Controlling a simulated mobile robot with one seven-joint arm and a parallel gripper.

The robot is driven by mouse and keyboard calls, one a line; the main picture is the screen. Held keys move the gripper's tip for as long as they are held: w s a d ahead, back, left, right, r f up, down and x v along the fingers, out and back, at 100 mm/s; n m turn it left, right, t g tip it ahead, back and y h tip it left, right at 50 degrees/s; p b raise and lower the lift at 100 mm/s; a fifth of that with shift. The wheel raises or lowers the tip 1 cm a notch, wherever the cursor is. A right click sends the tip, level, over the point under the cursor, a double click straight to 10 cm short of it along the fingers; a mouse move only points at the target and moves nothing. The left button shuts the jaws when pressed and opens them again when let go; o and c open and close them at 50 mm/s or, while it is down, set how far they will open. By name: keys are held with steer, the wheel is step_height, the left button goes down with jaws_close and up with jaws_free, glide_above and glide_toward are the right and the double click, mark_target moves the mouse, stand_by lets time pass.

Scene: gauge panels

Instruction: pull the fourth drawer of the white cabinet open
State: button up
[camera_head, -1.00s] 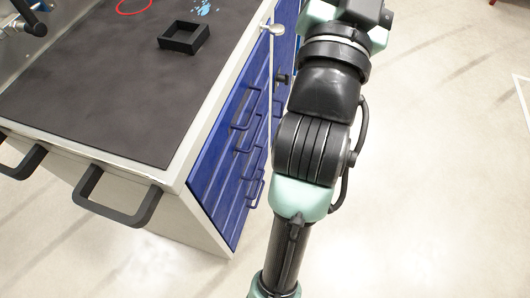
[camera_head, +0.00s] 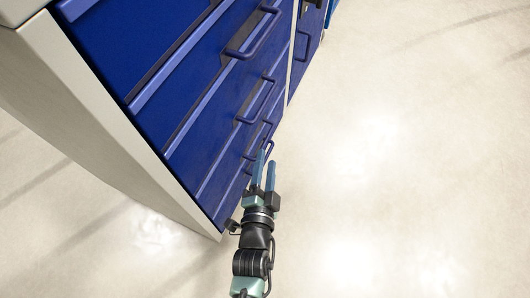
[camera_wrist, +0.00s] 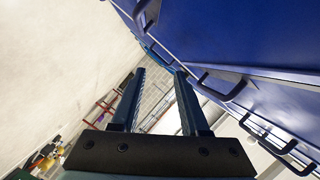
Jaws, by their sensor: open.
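The white cabinet (camera_head: 95,125) stands at the left in the head view, with blue drawer fronts stacked down its face. Its drawers look shut. Dark blue bar handles show one below another: an upper one (camera_head: 256,35), a middle one (camera_head: 257,101) and a lower one (camera_head: 260,140). I cannot tell for sure which belongs to the fourth drawer. My gripper (camera_head: 266,160) is open and empty, close to the lowest handles and pointing up in the picture. In the wrist view, its two fingers (camera_wrist: 160,73) are apart, and handles (camera_wrist: 222,88) lie to their right, outside the gap.
The pale floor (camera_head: 410,160) right of the cabinet is clear. Another blue-fronted unit (camera_head: 305,45) continues beyond the drawers. Red and yellow items (camera_wrist: 50,150) show far off at the lower left of the wrist view.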

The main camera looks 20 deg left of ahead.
steer(key=b, duration=0.1)
glide_toward(265, 142)
steer(key=s, duration=0.2)
steer(key=b+x, duration=0.2)
steer(key=x, duration=0.2)
steer(key=b+x, duration=0.2)
steer(key=x, duration=0.2)
steer(key=b+x, duration=0.2)
steer(key=x, duration=0.2)
steer(key=shift+w+d+f, duration=0.1)
steer(key=shift+d+f, duration=0.05)
steer(key=shift+d, duration=0.1)
steer(key=shift+c, duration=0.2)
jaws_close()
stand_by(0.5)
